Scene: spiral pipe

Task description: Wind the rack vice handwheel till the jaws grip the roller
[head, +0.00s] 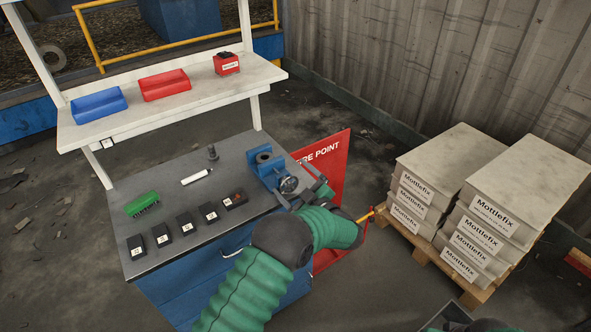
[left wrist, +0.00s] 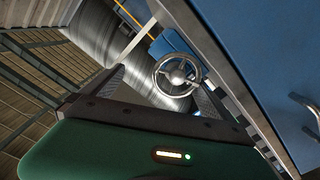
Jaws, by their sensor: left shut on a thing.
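The blue vice (head: 264,160) stands at the right end of the grey bench. Its round metal handwheel (head: 289,184) faces the front right; it also shows in the left wrist view (left wrist: 177,76), between my fingers. My left gripper (head: 293,191) is at this wheel and shut on it, partly hidden by my green arm. I cannot tell from here whether a roller is in the vice or how the jaws stand. A white cylinder (head: 196,176) lies on the bench left of the vice; I cannot tell if it is the roller. My right gripper is not in view.
On the bench (head: 160,196) are several black blocks (head: 185,222), a green brush (head: 142,204) and a small dark post (head: 213,153). A shelf above holds blue (head: 98,104) and red bins (head: 164,85). A red fire point panel (head: 332,160) and stacked boxes (head: 415,190) stand to the right.

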